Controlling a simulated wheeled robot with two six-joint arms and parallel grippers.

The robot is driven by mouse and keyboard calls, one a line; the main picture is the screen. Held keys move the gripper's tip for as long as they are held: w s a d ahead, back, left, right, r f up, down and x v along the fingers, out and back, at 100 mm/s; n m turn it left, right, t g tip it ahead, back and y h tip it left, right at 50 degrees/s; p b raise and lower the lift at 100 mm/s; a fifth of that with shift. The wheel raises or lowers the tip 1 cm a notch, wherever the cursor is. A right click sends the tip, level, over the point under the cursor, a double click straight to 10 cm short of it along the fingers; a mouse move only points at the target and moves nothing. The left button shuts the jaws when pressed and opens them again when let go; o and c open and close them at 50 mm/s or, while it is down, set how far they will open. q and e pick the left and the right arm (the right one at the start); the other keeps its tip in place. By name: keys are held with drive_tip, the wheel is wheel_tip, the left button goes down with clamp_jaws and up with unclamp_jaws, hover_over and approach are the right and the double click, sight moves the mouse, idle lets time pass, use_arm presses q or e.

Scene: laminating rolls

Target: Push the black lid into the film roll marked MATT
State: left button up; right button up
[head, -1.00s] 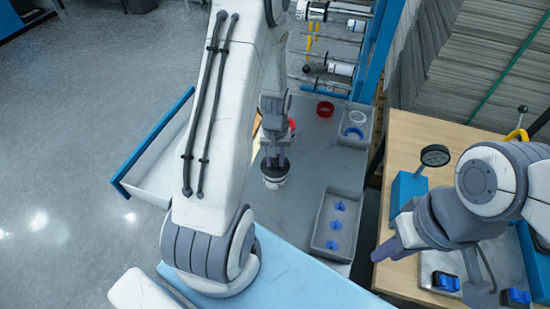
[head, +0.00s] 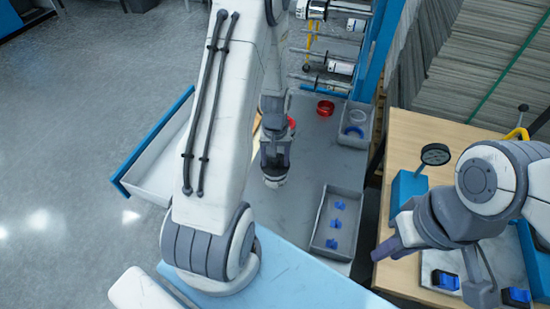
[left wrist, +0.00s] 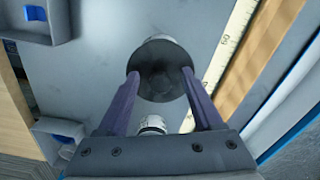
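My left gripper (head: 274,162) is low over the grey table, right above a white film roll (head: 274,182). In the left wrist view the black lid (left wrist: 160,72) is a dark disc between the two purple fingertips of my left gripper (left wrist: 160,76), which meet its edges. A strip of the white roll (left wrist: 158,39) shows past the lid's far edge; I cannot tell how deep the lid sits. No MATT marking is readable. My right gripper (head: 387,249) is over the wooden table, away from the roll; its finger gap is not clear.
A grey tray (head: 318,222) with blue pieces stands to the right of the roll. A red ring (head: 325,108) and a bin (head: 366,139) with white and blue rings lie behind it. A rack (head: 378,50) holds rolls at the back. A dial gauge (head: 436,154) stands on the wooden table.

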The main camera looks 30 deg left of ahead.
use_arm(q)
wheel_tip(320, 180, up, 10)
drive_tip(key=b, duration=0.1)
drive_tip(key=shift+r, duration=0.25)
drive_tip(key=s+d+r+m, duration=0.2)
drive_tip(key=d+r+m, duration=0.1)
drive_tip(key=d, duration=0.5)
drive_tip(key=s+d+r+m, duration=0.3)
drive_tip(key=d, duration=0.4)
drive_tip(key=s+d+r+m, duration=0.1)
drive_tip(key=s+d+m, duration=0.3)
drive_tip(key=s, duration=0.3)
drive_tip(key=s+d+r+m+h, duration=0.1)
drive_tip(key=s+d+r+m, duration=0.1)
drive_tip(key=s+d+m, duration=0.2)
drive_tip(key=s+d, duration=0.1)
drive_tip(key=s, duration=0.2)
drive_tip(key=shift+d+r, duration=0.25)
drive_tip(key=shift+r, duration=0.05)
drive_tip(key=shift+w, duration=0.1)
